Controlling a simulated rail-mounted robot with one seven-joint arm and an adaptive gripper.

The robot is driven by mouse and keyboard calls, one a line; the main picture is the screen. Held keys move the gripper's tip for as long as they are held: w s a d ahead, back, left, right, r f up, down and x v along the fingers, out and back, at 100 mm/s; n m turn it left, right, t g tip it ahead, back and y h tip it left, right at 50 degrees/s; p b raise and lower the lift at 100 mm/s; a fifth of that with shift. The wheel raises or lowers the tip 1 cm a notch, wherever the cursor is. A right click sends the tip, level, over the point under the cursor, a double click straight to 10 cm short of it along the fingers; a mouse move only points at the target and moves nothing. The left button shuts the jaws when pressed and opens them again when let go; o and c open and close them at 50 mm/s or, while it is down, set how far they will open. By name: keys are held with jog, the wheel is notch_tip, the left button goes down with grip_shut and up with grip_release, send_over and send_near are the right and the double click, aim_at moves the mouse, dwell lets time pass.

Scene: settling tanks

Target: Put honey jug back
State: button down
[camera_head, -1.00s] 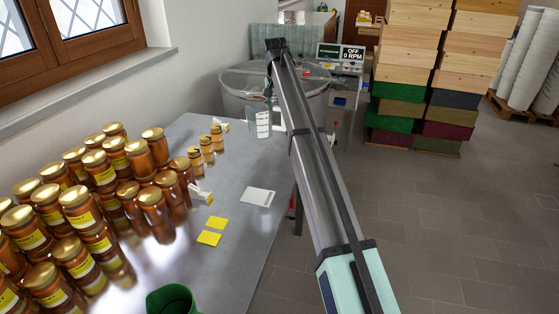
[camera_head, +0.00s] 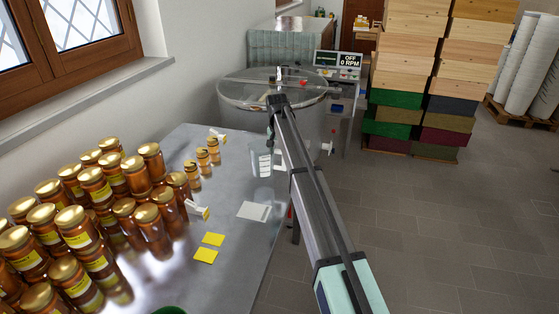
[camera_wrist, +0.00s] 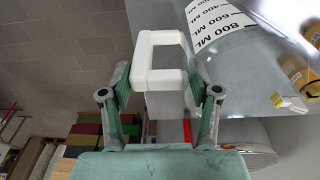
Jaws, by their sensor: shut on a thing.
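The honey jug is a clear measuring jug (camera_head: 261,161) with a white scale strip, near the table's far right corner in the head view. In the wrist view its clear body with "ML" markings (camera_wrist: 240,45) fills the upper right, with its white handle (camera_wrist: 158,40) at the top centre. My gripper (camera_wrist: 162,80) is shut on the handle, a finger on each side. In the head view my gripper (camera_head: 271,135) is small and partly hidden by my arm. The jug looks upright; I cannot tell whether its base touches the table.
The grey metal table (camera_head: 225,225) holds many honey jars (camera_head: 95,185) at left, small jars (camera_head: 203,157), yellow cards (camera_head: 212,240) and a white pad (camera_head: 253,211). A clear-lidded drum (camera_head: 240,95) stands behind. Stacked boxes (camera_head: 410,90) stand at back right.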

aim_at(280, 167)
jog(key=shift+f+p, duration=0.8)
jog(key=shift+f, duration=2)
jog(key=shift+c, duration=1.2)
grip_release()
jog(key=shift+f, duration=0.1)
notch_tip(280, 167, up, 12)
jog(key=s+b, duration=0.1)
jog(key=b, duration=0.2)
jog(key=shift+s+a+b, duration=0.2)
jog(key=shift+a+b, duration=0.05)
jog(key=shift+b, duration=0.1)
